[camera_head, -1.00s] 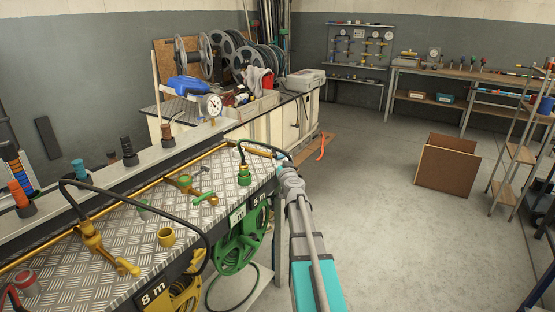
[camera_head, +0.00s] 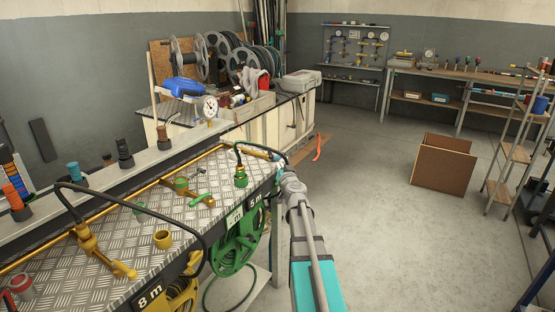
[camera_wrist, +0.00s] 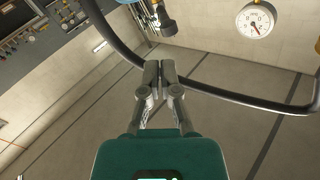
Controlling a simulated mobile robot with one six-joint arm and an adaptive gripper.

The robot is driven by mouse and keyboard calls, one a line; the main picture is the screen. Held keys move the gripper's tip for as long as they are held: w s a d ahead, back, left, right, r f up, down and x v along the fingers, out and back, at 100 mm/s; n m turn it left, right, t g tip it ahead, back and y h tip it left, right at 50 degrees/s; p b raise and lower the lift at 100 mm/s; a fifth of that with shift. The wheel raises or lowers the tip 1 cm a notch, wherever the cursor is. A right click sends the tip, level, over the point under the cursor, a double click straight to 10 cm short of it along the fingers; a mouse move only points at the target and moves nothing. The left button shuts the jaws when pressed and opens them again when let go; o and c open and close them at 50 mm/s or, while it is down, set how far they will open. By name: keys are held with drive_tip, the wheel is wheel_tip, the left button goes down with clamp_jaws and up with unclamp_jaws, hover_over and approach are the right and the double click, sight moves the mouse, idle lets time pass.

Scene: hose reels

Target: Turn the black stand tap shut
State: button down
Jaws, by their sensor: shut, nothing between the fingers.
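My gripper (camera_wrist: 163,70) is shut and empty in the wrist view, its two fingers together. A black hose (camera_wrist: 245,98) curves close around the fingertips; I cannot tell whether they touch it. A blue fitting with a dark body (camera_wrist: 167,25) is just beyond the fingertips; it may belong to the black stand tap, but no lever is clear. The black tap's handle position cannot be made out.
A brass tap with a black hose (camera_head: 88,238), a brass tap with green parts (camera_head: 181,186) and a green fitting (camera_head: 240,178) stand on the checker-plate bench (camera_head: 140,225). A dial gauge (camera_wrist: 257,20) is at upper right. A brown box (camera_head: 443,165) stands on open floor.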

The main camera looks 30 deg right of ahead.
sight(270, 154)
drive_tip(key=s+d+r+m+y+p, duration=0.1)
drive_tip(key=d+m, duration=0.4)
drive_tip(key=m, duration=0.6)
drive_tip(key=shift+s+d+r+y+p, duration=0.3)
drive_tip(key=shift+s+y+p, duration=0.25)
drive_tip(key=shift+s, duration=0.75)
drive_tip(key=shift+w, duration=0.15)
drive_tip(key=w+a+f+b, duration=0.1)
drive_tip(key=w, duration=1)
drive_tip(key=shift+a+f, duration=0.15)
drive_tip(key=shift+a, duration=0.1)
drive_tip(key=shift+w, duration=0.1)
